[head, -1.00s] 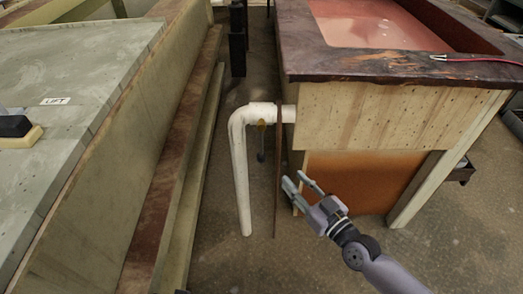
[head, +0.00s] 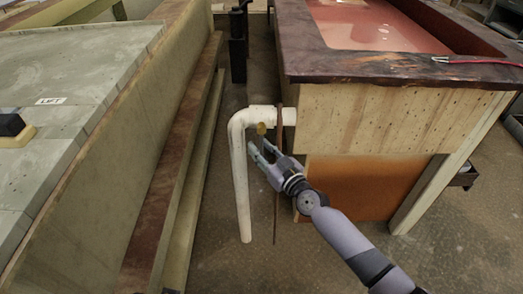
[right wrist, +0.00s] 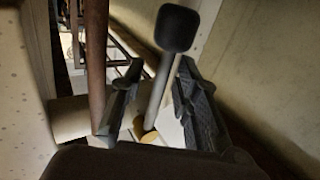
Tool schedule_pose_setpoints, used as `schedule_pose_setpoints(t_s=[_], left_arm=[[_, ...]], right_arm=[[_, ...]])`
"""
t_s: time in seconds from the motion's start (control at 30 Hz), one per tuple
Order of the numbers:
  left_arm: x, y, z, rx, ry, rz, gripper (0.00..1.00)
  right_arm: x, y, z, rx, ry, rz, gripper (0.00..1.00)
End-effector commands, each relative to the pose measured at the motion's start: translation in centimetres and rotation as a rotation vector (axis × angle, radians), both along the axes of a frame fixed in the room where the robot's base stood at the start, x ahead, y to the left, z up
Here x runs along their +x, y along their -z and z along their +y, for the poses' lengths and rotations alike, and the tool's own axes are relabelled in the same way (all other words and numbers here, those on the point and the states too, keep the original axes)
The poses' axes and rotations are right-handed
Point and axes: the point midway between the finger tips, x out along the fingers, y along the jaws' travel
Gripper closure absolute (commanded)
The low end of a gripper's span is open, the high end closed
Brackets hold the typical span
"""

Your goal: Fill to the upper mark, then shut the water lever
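The water lever shows in the right wrist view as a dark knob (right wrist: 177,28) on a grey stem, with a brass disc (right wrist: 150,138) at its base. In the head view its brass part (head: 261,128) sits at the white pipe (head: 240,170), and my gripper hides its handle. My right gripper (head: 261,152) is open at the lever; it also shows in the right wrist view (right wrist: 160,72), the stem between its fingers with gaps visible. The tank (head: 400,68) has a red interior holding water (head: 375,25). I cannot make out an upper mark. My left gripper is out of view.
A brown upright rod (head: 277,190) stands close beside the pipe and my gripper. A grey-topped bench (head: 60,75) labelled LIFT fills the left, with a black and yellow block (head: 12,128). A floor gap runs between.

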Motion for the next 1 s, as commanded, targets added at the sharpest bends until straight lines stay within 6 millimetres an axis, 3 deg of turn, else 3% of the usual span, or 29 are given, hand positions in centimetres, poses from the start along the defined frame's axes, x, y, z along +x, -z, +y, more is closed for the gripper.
schedule_pose_setpoints(t_s=[0.27,0.73,1.0], left_arm=[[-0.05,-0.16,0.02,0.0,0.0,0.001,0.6],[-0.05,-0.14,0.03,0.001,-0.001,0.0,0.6],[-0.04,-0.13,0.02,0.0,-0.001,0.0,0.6]], right_arm=[[0.13,-0.06,0.12,0.0,-0.001,0.0,0.71],[0.12,-0.04,0.09,0.0,0.0,0.0,1.0],[0.12,-0.03,0.08,0.0,0.0,0.0,1.0]])
